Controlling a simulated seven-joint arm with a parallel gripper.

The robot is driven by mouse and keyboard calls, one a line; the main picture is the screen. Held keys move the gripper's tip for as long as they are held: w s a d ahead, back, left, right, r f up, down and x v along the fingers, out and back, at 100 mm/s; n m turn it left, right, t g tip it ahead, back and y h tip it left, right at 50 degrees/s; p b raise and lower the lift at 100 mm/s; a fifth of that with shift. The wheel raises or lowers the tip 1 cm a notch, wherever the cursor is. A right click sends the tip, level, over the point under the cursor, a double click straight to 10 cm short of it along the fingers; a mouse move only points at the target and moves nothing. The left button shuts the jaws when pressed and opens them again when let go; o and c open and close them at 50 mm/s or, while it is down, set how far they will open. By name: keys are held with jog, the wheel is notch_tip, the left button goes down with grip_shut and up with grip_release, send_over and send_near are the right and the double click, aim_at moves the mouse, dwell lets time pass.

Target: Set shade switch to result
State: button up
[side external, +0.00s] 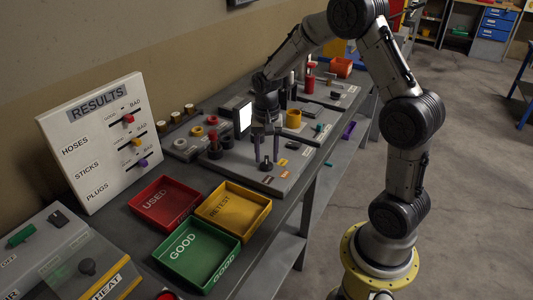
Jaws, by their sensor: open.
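The white RESULTS board (83,155) leans against the wall at left. It has three slider rows, HOSES, STICKS and PLUGS, with GOOD and BAD labels at the ends of the tracks. The red slider knob (128,118), yellow knob (136,142) and purple knob (143,162) each sit near the middle of their tracks. My gripper (267,158) is open and points down over the grey test plate (283,187), well right of the board. Dark posts stand close to its fingers; I cannot tell whether anything is between them. No switch marked shade is readable.
A red USED tray (165,179), yellow RETEST tray (262,196) and green GOOD tray (186,284) lie before the board. A grey HEAT control box (45,265) is at lower left. A white panel (243,118), yellow cup (293,119) and small parts crowd the gripper.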

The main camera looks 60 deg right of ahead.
aim_at(267, 157)
notch_tip(267, 157, up, 14)
dwell(0.6)
jog(key=shift+f, duration=0.1)
jog(key=s+a+r+n+t, duration=0.3)
jog(key=s+a+r+n, duration=0.1)
jog(key=s+a+r, duration=0.5)
jog(key=s+a+f+n+t, duration=0.2)
jog(key=s+f+n, duration=0.4)
jog(key=s, duration=0.5)
jog(key=shift+a+n+t, duration=0.3)
jog(key=shift+a+n, duration=0.6)
jog(key=shift+n, duration=0.2)
